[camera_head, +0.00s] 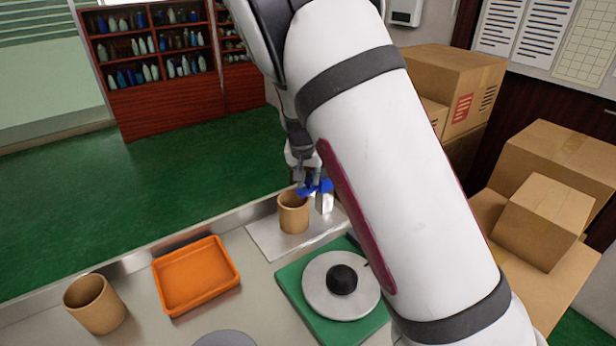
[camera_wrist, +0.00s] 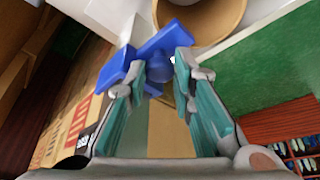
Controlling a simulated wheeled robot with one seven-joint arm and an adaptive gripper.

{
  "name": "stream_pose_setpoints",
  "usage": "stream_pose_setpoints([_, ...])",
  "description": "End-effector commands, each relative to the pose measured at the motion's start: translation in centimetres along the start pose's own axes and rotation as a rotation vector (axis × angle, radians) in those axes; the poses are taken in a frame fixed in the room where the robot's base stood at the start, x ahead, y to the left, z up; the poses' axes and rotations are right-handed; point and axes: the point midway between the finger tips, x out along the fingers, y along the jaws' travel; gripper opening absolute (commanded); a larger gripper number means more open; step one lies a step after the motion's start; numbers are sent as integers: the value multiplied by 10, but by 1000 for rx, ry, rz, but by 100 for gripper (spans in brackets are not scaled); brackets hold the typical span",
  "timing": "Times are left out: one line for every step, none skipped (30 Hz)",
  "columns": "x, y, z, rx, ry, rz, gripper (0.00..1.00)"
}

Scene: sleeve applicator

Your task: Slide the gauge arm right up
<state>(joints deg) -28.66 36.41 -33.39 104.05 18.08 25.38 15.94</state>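The blue piece that looks to be the gauge arm (camera_head: 316,186) is beside a small grey upright block (camera_head: 325,201), just right of the rim of a tan cup (camera_head: 293,214). My gripper (camera_head: 303,176) points down at this blue piece, partly hidden by my arm. In the wrist view the blue piece (camera_wrist: 158,68) lies between and across my fingertips (camera_wrist: 157,62), which are apart. I cannot tell whether both fingers press on it. The cup (camera_wrist: 207,17) is just beyond the fingertips. The cup stands on a pale metal plate (camera_head: 262,239).
An orange tray (camera_head: 195,276) and another tan cup (camera_head: 95,304) are on the bench at left. A round grey disc with a black knob (camera_head: 342,279) sits on a green mat (camera_head: 300,303) in front. Cardboard boxes (camera_head: 540,220) are stacked at right. Shelves (camera_head: 160,60) stand behind.

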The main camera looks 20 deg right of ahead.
Motion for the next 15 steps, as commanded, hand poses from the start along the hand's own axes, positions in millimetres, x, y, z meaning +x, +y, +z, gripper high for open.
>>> stream_pose_setpoints([0,0,0,0,0,1,0])
stream_pose_setpoints([0,0,0,0,-1,1,0])
stream_pose_setpoints([0,0,0,0,-1,1,0])
stream_pose_setpoints([-1,0,0,0,0,1,0])
stream_pose_setpoints([-2,0,-1,0,0,1,0])
stream_pose_setpoints([-5,1,-2,1,-1,0,0])
stream_pose_setpoints([-7,1,-2,1,-1,0,0])
stream_pose_setpoints([-11,0,-4,1,0,-1,0])
stream_pose_setpoints([-16,0,-6,2,1,-1,0])
stream_pose_setpoints([-20,0,-8,1,1,-2,0])
stream_pose_setpoints([-25,0,-9,1,1,-2,0])
stream_pose_setpoints([-31,0,-12,0,0,-2,0])
stream_pose_setpoints([-36,0,-14,0,1,-2,0])
stream_pose_setpoints([-42,0,-16,1,2,-3,0])
stream_pose_setpoints([-47,0,-18,2,1,-3,0])
